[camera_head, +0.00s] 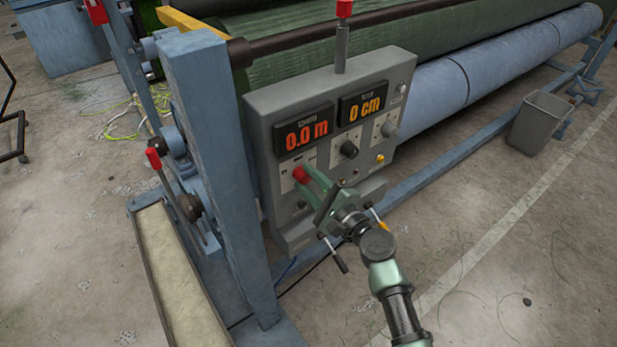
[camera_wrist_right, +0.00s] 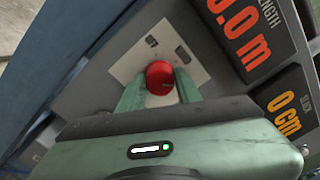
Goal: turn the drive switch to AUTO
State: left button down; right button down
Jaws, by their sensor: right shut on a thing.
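The grey control panel (camera_head: 262,110) stands on the blue machine frame, with lit displays reading 0.0 m and 0 cm. My right gripper (camera_head: 302,176) is at the panel's left part, shut on a red knob (camera_head: 300,173). In the right wrist view the red knob (camera_wrist_right: 160,77) sits between the two green fingers (camera_wrist_right: 160,90), in front of a pale label plate (camera_wrist_right: 190,47). My left gripper is not in view.
A red-topped lever (camera_head: 342,40) rises above the panel, and another red-handled lever (camera_head: 154,158) is at the left of the frame. A green turf roll (camera_head: 460,40) lies behind. A grey bin (camera_head: 540,122) stands at right.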

jog(key=shift+m+p, duration=0.3)
jog(key=shift+m, duration=0.8)
jog(key=shift+f, duration=0.1)
jog(key=c, duration=1)
grip_release()
jog(key=shift+d, duration=0.1)
jog(key=b+v, duration=0.1)
jog(key=v, duration=0.6)
jog(key=shift+s+d, duration=0.2)
jog(key=shift+s, duration=0.1)
